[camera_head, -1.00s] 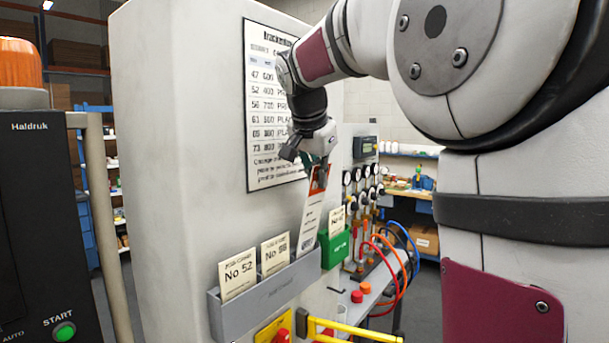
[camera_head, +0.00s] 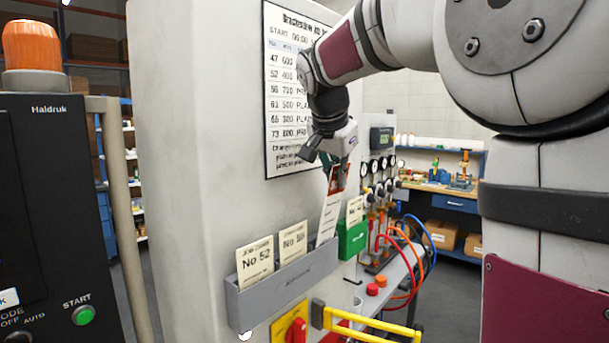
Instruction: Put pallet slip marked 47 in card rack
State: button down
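A pale slip with a red top end (camera_head: 331,212) hangs from my gripper (camera_head: 337,172), whose fingers close on its upper end. Its number cannot be read from here. The grey card rack (camera_head: 283,290) is fixed to the side of the white cabinet. The slip's lower end is at the right end of the rack; I cannot tell how deep it sits. A slip marked No 52 (camera_head: 255,262) and a second numbered slip (camera_head: 293,243) stand upright in the rack, left of the held one.
A green holder (camera_head: 352,240) with another slip (camera_head: 355,211) is just right of the rack. A printed chart (camera_head: 287,90) hangs above. A yellow rail (camera_head: 365,325) and red switch (camera_head: 297,331) sit below. Gauges and hoses are at right, a control box (camera_head: 45,200) at left.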

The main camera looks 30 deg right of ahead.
jog(key=c, duration=1.7)
grip_release()
jog(key=v, duration=1.2)
jog(key=s+a+f+n+y, duration=0.1)
jog(key=s+a+f+n, duration=0.4)
jog(key=f, duration=0.3)
jog(key=s+a+f+n+y, duration=0.2)
jog(key=s+a+f+n, duration=0.2)
jog(key=s+f, duration=0.4)
jog(key=s+a+f+n+t+y, duration=0.1)
jog(key=s+a+f+n+y, duration=0.1)
jog(key=s+a+f+n, duration=0.3)
jog(key=shift+s+a+f+n, duration=0.15)
jog(key=shift+s+a+f, duration=0.15)
jog(key=shift+s+f, duration=0.4)
jog(key=shift+s+a+f+n, duration=0.15)
jog(key=shift+s+a+f, duration=0.3)
jog(key=shift+f, duration=0.4)
